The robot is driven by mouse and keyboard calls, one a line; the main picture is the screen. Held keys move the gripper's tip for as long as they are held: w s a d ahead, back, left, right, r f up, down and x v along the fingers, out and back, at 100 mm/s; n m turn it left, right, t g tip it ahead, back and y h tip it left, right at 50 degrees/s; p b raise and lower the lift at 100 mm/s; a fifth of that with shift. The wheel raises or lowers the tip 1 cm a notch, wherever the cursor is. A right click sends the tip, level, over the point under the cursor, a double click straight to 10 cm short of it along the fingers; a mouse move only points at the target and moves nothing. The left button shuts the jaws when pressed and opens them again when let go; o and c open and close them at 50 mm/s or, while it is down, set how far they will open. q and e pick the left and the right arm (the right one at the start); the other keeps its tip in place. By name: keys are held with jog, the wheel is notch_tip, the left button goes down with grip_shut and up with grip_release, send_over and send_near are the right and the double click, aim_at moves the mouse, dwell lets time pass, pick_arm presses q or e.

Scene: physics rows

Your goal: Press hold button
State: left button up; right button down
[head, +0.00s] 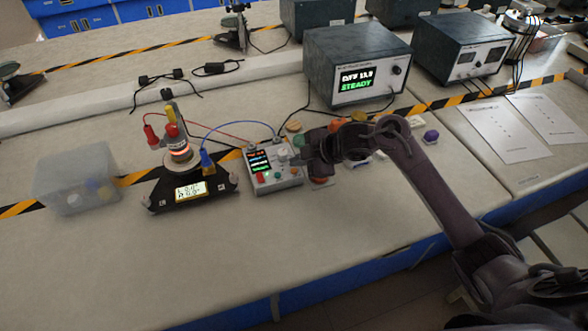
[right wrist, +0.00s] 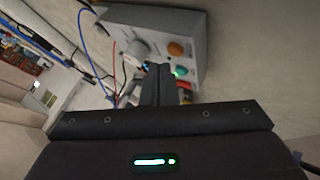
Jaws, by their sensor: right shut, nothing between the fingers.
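A small grey control box (head: 278,184) with a lit screen (head: 258,160) stands in the middle of the bench. In the right wrist view the box (right wrist: 195,22) shows a pale round knob (right wrist: 135,51), an orange button (right wrist: 176,48) and a lit green button (right wrist: 180,71). A red part (right wrist: 186,86) is partly hidden. I cannot read which button is hold. My right gripper (head: 299,152) is shut and empty at the box's right side. In the right wrist view its fingertips (right wrist: 158,68) overlap the panel between knob and green button; contact cannot be told. My left gripper is not in view.
Left of the box, a black stand with a lit display (head: 191,190) carries a device with wires plugged in. A translucent bin (head: 75,178) stands at the left. A monitor unit reading STEADY (head: 355,84) stands behind. The bench front is clear.

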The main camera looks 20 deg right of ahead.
jog(key=shift+f, duration=0.1)
jog(key=shift+f, duration=0.35)
jog(key=shift+f+b, duration=0.4)
dwell(1.0)
jog(key=shift+r+p, duration=0.8)
jog(key=shift+p, duration=0.05)
jog(key=shift+r, duration=0.1)
notch_tip(320, 180, up, 5)
jog(key=p, duration=0.5)
